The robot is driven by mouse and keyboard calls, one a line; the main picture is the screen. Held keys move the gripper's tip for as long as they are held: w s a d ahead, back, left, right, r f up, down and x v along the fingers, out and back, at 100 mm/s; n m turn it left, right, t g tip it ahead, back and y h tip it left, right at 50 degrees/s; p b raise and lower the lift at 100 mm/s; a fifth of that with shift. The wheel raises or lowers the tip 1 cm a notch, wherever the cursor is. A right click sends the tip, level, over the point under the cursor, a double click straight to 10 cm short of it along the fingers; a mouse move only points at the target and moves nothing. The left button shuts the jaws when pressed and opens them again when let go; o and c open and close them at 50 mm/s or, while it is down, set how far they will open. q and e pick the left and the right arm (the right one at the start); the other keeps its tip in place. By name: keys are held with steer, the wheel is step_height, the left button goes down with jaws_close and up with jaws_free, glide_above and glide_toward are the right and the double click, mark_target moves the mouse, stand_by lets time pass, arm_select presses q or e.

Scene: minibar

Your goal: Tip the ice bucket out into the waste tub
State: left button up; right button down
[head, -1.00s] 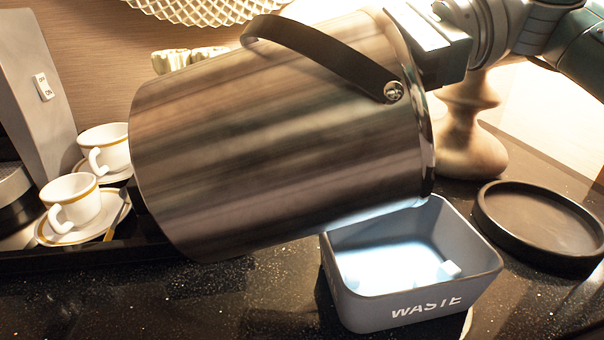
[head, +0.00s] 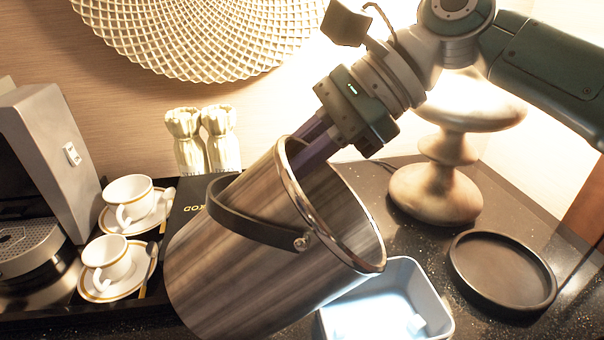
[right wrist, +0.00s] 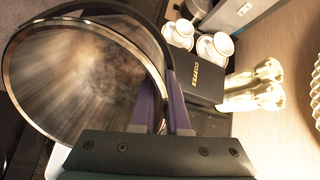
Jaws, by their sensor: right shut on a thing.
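The steel ice bucket (head: 250,250) is tilted in the head view, its mouth facing up and right beside the waste tub. My right gripper (head: 300,148) is shut on the bucket's rim at the far side. In the right wrist view the gripper (right wrist: 165,115) has its fingers across the rim, and the bucket's inside (right wrist: 85,80) looks empty. The dark strap handle (head: 250,222) hangs across the bucket's near side. The waste tub (head: 440,300) stands on the counter below the mouth, partly hidden by the bucket. My left gripper is not in view.
Two cups (head: 128,195) on saucers stand at left next to a coffee machine (head: 40,190). A black coffee box (head: 188,198) stands behind the bucket. A lamp base (head: 435,190) and a round black tray (head: 502,270) are at right.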

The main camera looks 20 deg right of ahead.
mark_target(212, 184)
steer(key=shift+w+a+r+g+h+p, duration=0.2)
steer(key=shift+a+h+p, duration=0.3)
steer(key=shift+p, duration=1)
steer(key=shift+w+a+r+g+h+p, duration=0.1)
steer(key=shift+a+r+g+h+p, duration=0.4)
steer(key=shift+p, duration=0.95)
steer(key=shift+w+a+r+t+h+p, duration=0.2)
steer(key=shift+h+p, duration=0.5)
steer(key=shift+p, duration=0.8)
steer(key=shift+w+a+f+g+h+p, duration=0.1)
steer(key=shift+a+f+g+h+p, duration=0.1)
steer(key=shift+a+f+h+p, duration=0.15)
steer(key=shift+w+a+f+g+h+p, duration=0.15)
steer(key=shift+a+g+h, duration=0.1)
steer(key=shift+a, duration=0.15)
steer(key=shift+a+f+h, duration=0.15)
steer(key=shift+a+h, duration=0.15)
steer(key=shift+h, duration=0.1)
steer(key=shift+w+a+h, duration=0.1)
steer(key=shift+a+h, duration=0.15)
steer(key=shift+h, duration=0.15)
steer(key=h+b, duration=0.1)
steer(key=b, duration=0.1)
steer(key=a+f+g+h+b, duration=0.1)
steer(key=b, duration=0.1)
steer(key=shift+w+f, duration=0.2)
steer(key=shift+w, duration=0.05)
steer(key=shift+a+h+b, duration=0.2)
steer(key=shift+h+b, duration=0.3)
steer(key=shift+b, duration=0.55)
